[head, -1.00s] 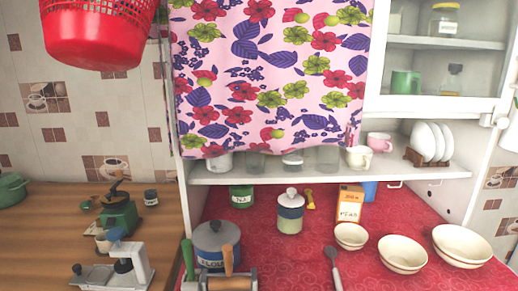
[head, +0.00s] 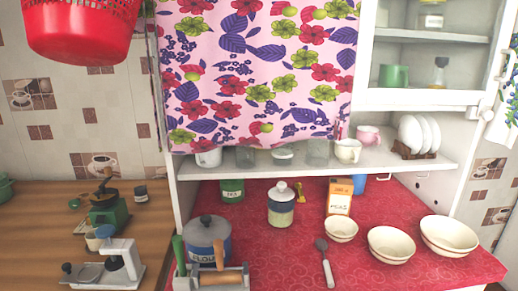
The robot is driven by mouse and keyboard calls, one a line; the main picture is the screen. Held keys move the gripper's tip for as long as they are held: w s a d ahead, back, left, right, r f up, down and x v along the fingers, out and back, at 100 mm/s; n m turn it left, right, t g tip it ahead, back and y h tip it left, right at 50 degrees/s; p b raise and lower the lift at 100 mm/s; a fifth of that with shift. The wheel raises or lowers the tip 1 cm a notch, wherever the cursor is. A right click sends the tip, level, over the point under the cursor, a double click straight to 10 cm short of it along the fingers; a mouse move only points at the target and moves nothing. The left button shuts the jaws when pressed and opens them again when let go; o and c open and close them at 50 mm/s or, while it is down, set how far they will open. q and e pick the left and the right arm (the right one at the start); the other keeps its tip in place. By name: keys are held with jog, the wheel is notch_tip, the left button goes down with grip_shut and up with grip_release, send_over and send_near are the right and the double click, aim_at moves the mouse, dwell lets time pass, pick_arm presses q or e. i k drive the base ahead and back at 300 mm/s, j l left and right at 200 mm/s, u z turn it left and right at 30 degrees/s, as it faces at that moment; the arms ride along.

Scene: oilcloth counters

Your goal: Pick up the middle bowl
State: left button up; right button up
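Three cream bowls stand in a row on the right part of the red patterned counter (head: 290,262). The middle bowl (head: 391,245) is medium-sized, upright and looks empty. The small bowl (head: 341,229) is to its left and a little farther back. The largest bowl (head: 449,236) is to its right, close to the counter's right edge. Neither of my grippers shows in the head view.
A grey spoon (head: 325,262) lies left of the middle bowl. An orange-and-white carton (head: 339,196) stands behind the small bowl. A flour pot (head: 207,240) and a rolling pin (head: 221,277) are at the left. A white shelf (head: 300,170) overhangs the counter's back.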

aim_at(391, 245)
jog(key=z, duration=1.35)
jog(key=i+l+u, duration=0.15)
jog(key=l, duration=0.3)
jog(key=l+u, duration=0.15)
jog(key=l, duration=0.3)
